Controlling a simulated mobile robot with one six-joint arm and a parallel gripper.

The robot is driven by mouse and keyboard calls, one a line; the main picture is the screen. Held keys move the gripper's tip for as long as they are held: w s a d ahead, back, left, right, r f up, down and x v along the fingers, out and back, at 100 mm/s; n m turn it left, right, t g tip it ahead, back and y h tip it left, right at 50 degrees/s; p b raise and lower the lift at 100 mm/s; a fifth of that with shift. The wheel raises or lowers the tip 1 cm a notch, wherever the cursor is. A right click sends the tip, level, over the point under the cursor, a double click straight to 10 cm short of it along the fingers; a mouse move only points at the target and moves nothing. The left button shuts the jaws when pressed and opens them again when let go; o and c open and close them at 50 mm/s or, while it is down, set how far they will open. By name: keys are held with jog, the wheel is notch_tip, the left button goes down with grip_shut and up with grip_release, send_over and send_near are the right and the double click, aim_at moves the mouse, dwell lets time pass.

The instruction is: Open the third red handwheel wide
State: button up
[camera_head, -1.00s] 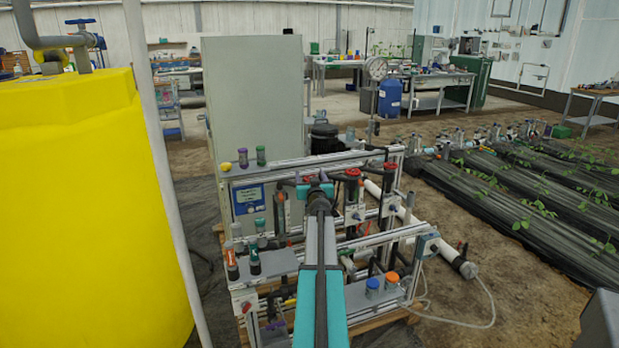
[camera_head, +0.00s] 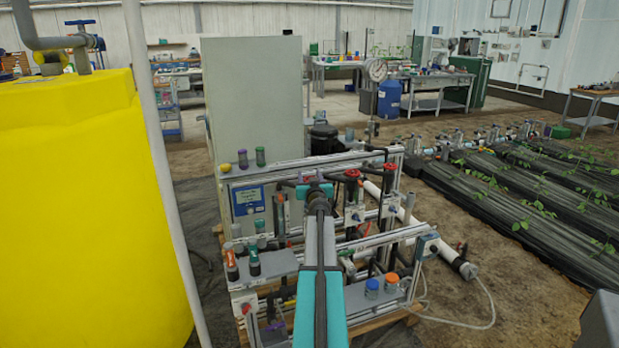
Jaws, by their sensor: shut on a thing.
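Two red handwheels stand clear on the skid's upper rail, one (camera_head: 352,174) just right of my gripper and one (camera_head: 390,167) further right. My gripper (camera_head: 314,182) is at the far end of my arm, at the upper rail left of these two. It is shut on a small reddish part, which looks like another red handwheel (camera_head: 308,174) mostly hidden by the gripper. I cannot tell how far that wheel is turned, nor which wheel counts as the third.
A blue-framed display box (camera_head: 248,199) is left of my gripper. Capped bottles (camera_head: 253,262) stand on the lower left shelf, with blue and orange caps (camera_head: 391,283) at the lower right. A yellow tank (camera_head: 80,210) and a pale post (camera_head: 160,150) stand at the left.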

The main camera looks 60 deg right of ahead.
jog(key=shift+r+n+t+y+p, duration=0.2)
jog(key=shift+n+t+y+p, duration=0.15)
jog(key=shift+p, duration=0.95)
jog(key=n+t+y+p, duration=0.1)
jog(key=t+y+p, duration=0.1)
jog(key=p, duration=0.4)
jog(key=shift+w+a+n, duration=0.1)
jog(key=shift+a+n, duration=0.05)
jog(key=shift+n, duration=0.2)
jog(key=y+p, duration=0.1)
jog(key=p, duration=0.1)
jog(key=n+t+y+p, duration=0.1)
jog(key=p, duration=0.1)
jog(key=n+y+p, duration=0.1)
jog(key=p, duration=0.1)
jog(key=shift+w+a+f+t, duration=0.1)
jog(key=shift+w+a+t, duration=0.15)
jog(key=shift+t, duration=0.1)
jog(key=shift+a+f+n+t+y+p, duration=0.1)
jog(key=shift+a+n+t+y+p, duration=0.1)
jog(key=shift+n+y+p, duration=0.3)
jog(key=shift+a+f+n+t+y+p, duration=0.1)
jog(key=shift+n+t+y+p, duration=0.15)
jog(key=shift+y+p, duration=0.45)
jog(key=o, duration=1)
jog(key=shift+r, duration=0.1)
jog(key=shift+w, duration=0.1)
